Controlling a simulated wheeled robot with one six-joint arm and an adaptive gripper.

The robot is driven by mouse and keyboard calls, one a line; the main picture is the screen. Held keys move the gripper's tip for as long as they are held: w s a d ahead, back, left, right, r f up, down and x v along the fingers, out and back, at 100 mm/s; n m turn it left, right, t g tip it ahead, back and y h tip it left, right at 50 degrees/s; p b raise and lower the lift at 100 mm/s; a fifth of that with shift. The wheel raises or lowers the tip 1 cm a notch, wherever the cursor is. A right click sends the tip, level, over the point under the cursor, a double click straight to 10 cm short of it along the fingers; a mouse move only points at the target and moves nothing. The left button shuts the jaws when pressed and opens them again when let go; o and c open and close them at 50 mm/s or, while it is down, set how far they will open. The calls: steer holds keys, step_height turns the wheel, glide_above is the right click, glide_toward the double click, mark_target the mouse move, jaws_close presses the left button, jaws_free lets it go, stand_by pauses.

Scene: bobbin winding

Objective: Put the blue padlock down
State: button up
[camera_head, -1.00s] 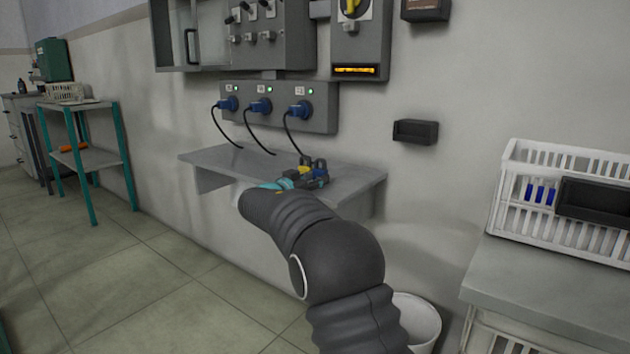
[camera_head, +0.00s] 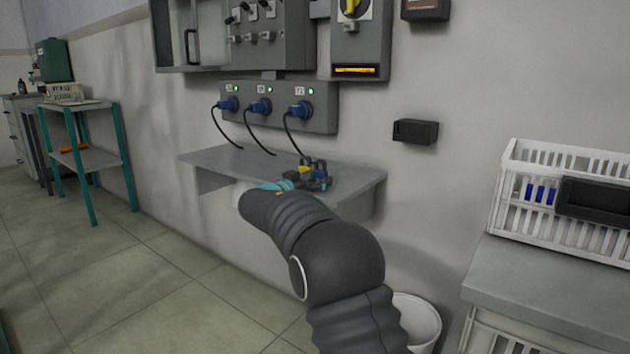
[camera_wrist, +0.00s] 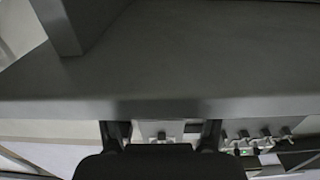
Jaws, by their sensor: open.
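My gripper (camera_head: 316,183) is over the grey wall shelf (camera_head: 232,164), near its right end. It is open; its two dark fingers stand apart in the wrist view (camera_wrist: 163,132), with nothing visible held between them. A small blue body, which looks like the blue padlock (camera_head: 320,173), shows right at the fingers in the head view, with a dark shackle above it. A yellow piece (camera_head: 306,170) shows just left of it. Whether the blue padlock rests on the shelf or touches a finger is too small to tell. The wrist view does not show the padlock.
A socket box (camera_head: 322,118) with blue plugs (camera_head: 299,109) and hanging black cables is on the wall behind the shelf. A white crate (camera_head: 508,205) stands on the right table. The shelf's left part is mostly clear.

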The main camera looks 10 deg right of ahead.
steer(key=b+v, duration=0.1)
steer(key=v, duration=1.1)
steer(key=s+d+f+n+g+y, duration=0.2)
steer(key=s+d+g, duration=0.1)
steer(key=s+d, duration=0.65)
steer(key=s+d+f+n+g+y, duration=0.2)
steer(key=s+d+g+y, duration=0.3)
steer(key=s, duration=0.7)
steer(key=s+a+f+n+y, duration=0.1)
steer(key=s+f, duration=0.4)
steer(key=s, duration=0.7)
steer(key=s+a+f+n+t+y, duration=0.1)
steer(key=s+f+n+y, duration=0.3)
steer(key=s, duration=0.8)
steer(key=shift+a+f+y, duration=0.45)
steer(key=shift+a+y, duration=0.05)
steer(key=shift+a, duration=0.2)
